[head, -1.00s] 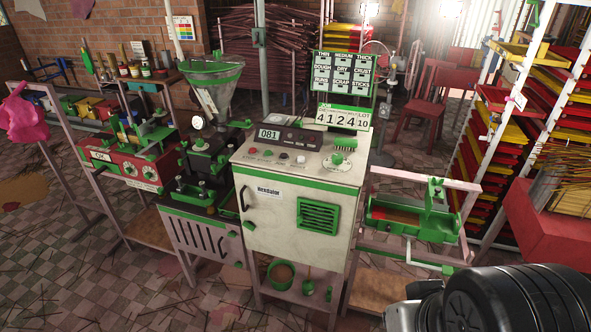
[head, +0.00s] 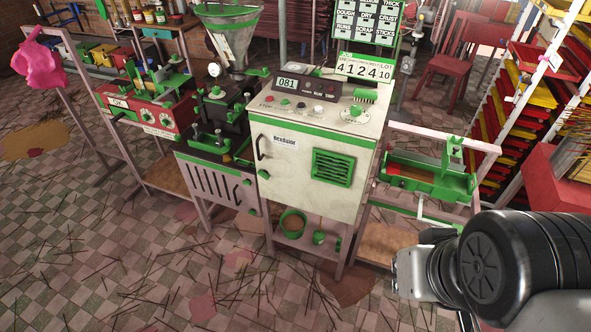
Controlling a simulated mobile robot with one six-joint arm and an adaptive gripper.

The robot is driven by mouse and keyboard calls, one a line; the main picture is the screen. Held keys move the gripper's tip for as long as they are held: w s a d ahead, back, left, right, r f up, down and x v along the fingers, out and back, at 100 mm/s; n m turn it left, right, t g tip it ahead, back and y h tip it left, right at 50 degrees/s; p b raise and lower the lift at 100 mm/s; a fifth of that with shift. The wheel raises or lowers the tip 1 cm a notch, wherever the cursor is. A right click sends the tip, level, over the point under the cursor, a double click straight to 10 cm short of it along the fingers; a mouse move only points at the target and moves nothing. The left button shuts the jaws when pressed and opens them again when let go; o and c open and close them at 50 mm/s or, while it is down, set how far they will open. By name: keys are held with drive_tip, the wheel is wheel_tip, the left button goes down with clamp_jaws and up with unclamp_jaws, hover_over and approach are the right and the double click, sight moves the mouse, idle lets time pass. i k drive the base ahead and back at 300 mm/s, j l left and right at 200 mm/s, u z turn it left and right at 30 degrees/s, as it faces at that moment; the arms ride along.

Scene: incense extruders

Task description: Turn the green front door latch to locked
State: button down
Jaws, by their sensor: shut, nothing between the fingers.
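The white control cabinet (head: 300,190) stands near the middle of the head view, with green trim. Its front door carries a black handle (head: 260,148) at the left edge and a green louvred vent (head: 333,167). A small green knob (head: 264,174), which looks like the front door latch, sits below the handle at the door's left edge. It is too small to tell which way it is turned. The door looks closed. My arm reaches in from the lower right, apart from the cabinet. My gripper does not show clearly in the head view.
A green tray unit (head: 430,178) on a pink frame stands right of the cabinet. The extruder with a hopper (head: 228,40) stands to its left. Below the cabinet is a shelf with a green bucket (head: 292,223). The tiled floor in front is open, with scattered sticks.

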sight(263, 174)
drive_tip(key=i+j, duration=0.45)
drive_tip(key=i+j+u, duration=0.1)
drive_tip(key=i+j, duration=0.3)
drive_tip(key=i, duration=0.3)
